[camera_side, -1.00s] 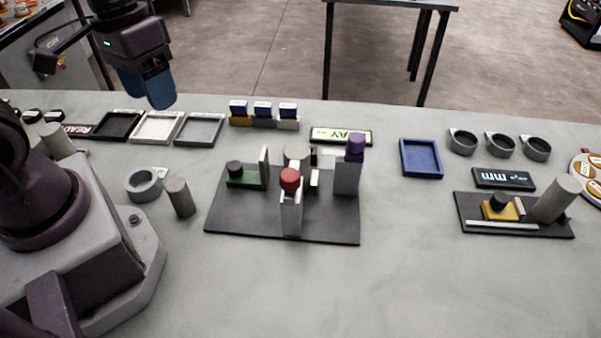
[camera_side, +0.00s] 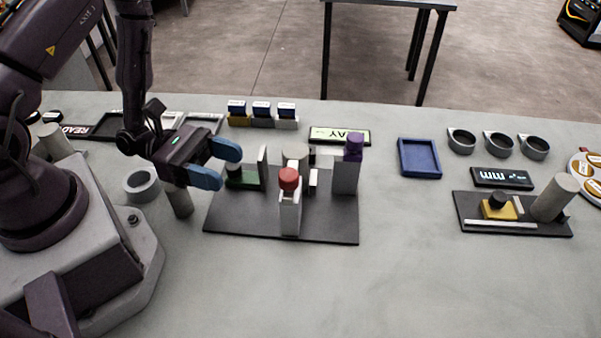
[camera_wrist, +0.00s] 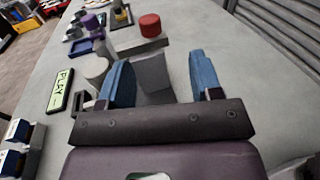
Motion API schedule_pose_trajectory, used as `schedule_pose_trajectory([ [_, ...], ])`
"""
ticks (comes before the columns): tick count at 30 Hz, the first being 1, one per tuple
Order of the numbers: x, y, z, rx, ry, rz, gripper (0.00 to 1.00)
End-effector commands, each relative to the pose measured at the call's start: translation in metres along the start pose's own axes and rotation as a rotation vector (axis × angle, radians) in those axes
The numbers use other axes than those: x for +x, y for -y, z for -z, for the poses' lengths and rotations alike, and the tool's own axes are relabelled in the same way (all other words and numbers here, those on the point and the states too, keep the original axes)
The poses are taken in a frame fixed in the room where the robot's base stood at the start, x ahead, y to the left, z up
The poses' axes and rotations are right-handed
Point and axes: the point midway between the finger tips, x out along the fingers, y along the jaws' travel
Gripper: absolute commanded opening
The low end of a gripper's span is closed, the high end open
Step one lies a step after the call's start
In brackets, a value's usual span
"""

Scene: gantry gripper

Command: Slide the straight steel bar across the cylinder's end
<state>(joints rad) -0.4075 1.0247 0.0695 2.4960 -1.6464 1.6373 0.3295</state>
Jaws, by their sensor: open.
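A straight, light steel bar (camera_side: 500,224) lies flat along the front edge of the right dark plate. A grey cylinder (camera_side: 555,198) stands at that plate's right end, beside a yellow block (camera_side: 499,213) with a black knob. Another grey cylinder (camera_side: 296,153) stands at the back of the middle dark plate; it probably also shows in the wrist view (camera_wrist: 96,69). In the wrist view a grey face shows between the open fingers (camera_wrist: 160,80).
The middle plate (camera_side: 255,222) carries a red-topped post (camera_side: 289,202) and a purple-topped post (camera_side: 347,172). A loose cylinder (camera_side: 180,202) stands left of it, near a grey ring (camera_side: 141,184). A blue tray (camera_side: 420,174) lies between the plates. The front table area is clear.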

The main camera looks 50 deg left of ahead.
Motion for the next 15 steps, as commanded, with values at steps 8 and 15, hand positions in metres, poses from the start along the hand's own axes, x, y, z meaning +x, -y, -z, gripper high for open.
schedule_pose_trajectory([
  [8, 0.018, -0.010, -0.006, 0.045, 0.029, -0.049, 0.59],
  [15, 0.067, -0.011, -0.008, 0.045, 0.029, -0.044, 0.59],
])
